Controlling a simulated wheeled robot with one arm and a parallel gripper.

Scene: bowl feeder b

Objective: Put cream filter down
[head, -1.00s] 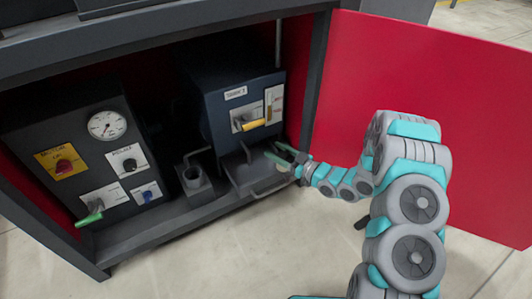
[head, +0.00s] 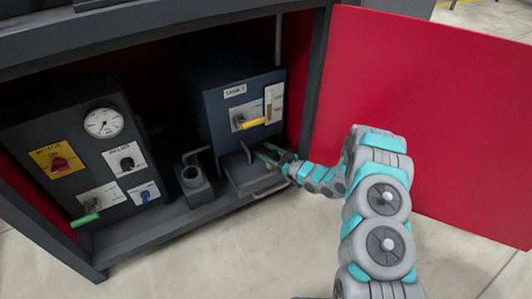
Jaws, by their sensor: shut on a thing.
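My gripper (head: 267,155) reaches into the open cabinet from the right. It is low, under the front of the dark blue tank unit (head: 222,117) and over the grey tray (head: 240,184) at the cabinet floor. I cannot pick out a cream filter in the head view. A thin grey bent pipe (head: 246,152) stands just left of the fingers. I cannot tell whether the held thing touches the pipe or the tray.
The tank's yellow lever (head: 252,124) is above my gripper. A grey cup-like holder (head: 193,178) stands to the left. The control panel (head: 82,148) with a gauge and green handle is farther left. The open red door (head: 415,110) stands behind my arm at right.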

